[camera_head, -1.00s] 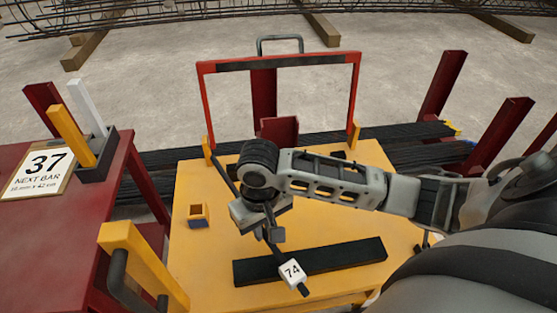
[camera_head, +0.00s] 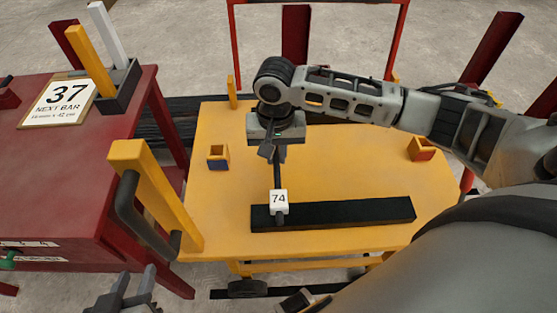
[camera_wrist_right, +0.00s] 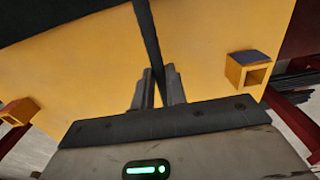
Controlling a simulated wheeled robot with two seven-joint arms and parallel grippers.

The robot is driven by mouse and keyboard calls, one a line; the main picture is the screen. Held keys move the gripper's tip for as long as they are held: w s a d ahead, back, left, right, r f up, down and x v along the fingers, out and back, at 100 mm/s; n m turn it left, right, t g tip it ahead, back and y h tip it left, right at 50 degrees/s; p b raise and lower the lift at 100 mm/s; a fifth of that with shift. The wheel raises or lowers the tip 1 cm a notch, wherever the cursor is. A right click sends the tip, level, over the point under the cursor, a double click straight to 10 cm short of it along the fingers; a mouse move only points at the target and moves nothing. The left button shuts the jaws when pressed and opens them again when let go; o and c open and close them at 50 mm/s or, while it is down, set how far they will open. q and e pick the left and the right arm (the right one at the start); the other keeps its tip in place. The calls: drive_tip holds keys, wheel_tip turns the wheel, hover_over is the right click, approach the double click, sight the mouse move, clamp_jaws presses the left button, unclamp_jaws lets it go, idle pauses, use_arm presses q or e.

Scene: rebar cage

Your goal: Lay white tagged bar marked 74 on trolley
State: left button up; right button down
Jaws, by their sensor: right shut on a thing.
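The dark bar (camera_head: 278,176) carries a white tag marked 74 (camera_head: 279,198) near its near end. My right gripper (camera_head: 274,152) is shut on the bar over the yellow trolley (camera_head: 340,175); the bar also shows between its fingers in the right wrist view (camera_wrist_right: 151,45). The tagged end is over the left part of the black strip (camera_head: 350,212) on the trolley deck. I cannot tell whether it touches. The bar's far part is hidden behind my right gripper in the head view. My left gripper (camera_head: 134,290) is open and empty at the bottom left.
The red table (camera_head: 60,165) holds a sign reading 37, NEXT BAR (camera_head: 63,98). Red uprights (camera_head: 491,48) stand behind.

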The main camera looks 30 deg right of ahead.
wheel_tip(320, 180, down, 3)
drive_tip(key=shift+r+b, duration=0.1)
drive_tip(key=shift+b, duration=0.2)
drive_tip(key=shift+f, duration=0.4)
use_arm(q)
drive_tip(key=shift+w, duration=0.1)
use_arm(e)
drive_tip(key=c, duration=1.8)
unclamp_jaws()
drive_tip(key=shift+f, duration=0.15)
drive_tip(key=o, duration=0.4)
use_arm(q)
drive_tip(key=shift+f, duration=0.15)
